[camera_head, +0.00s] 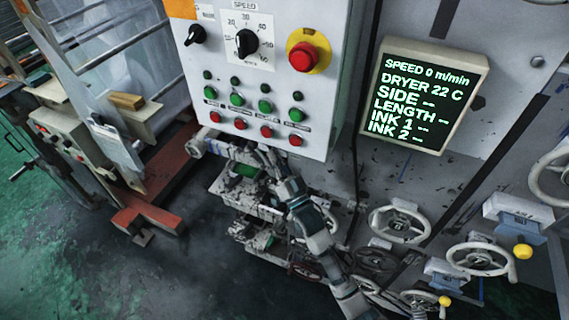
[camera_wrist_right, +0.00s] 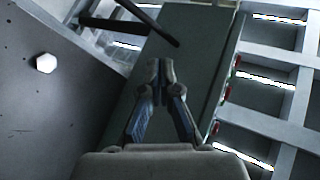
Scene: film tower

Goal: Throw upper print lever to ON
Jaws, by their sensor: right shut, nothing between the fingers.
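Two yellow ball knobs show at the lower right of the head view. The upper yellow knob (camera_head: 522,251) hangs below a pale labelled box (camera_head: 518,212); the lower yellow knob (camera_head: 445,301) is beside another such box (camera_head: 447,273). I take the upper one for the upper print lever; the labels are too small to read. My right gripper (camera_head: 268,160) is far left of both knobs, just under the control box. In the right wrist view my right gripper (camera_wrist_right: 160,68) is shut and empty, its fingertips together. My left gripper is not in view.
A control box (camera_head: 330,110) with dials, buttons and a red emergency stop hangs above my right gripper. A screen (camera_head: 427,95) reads speed 0. Several handwheels (camera_head: 400,222) project around the knobs. A dark rod (camera_wrist_right: 145,27) crosses near the top of the wrist view.

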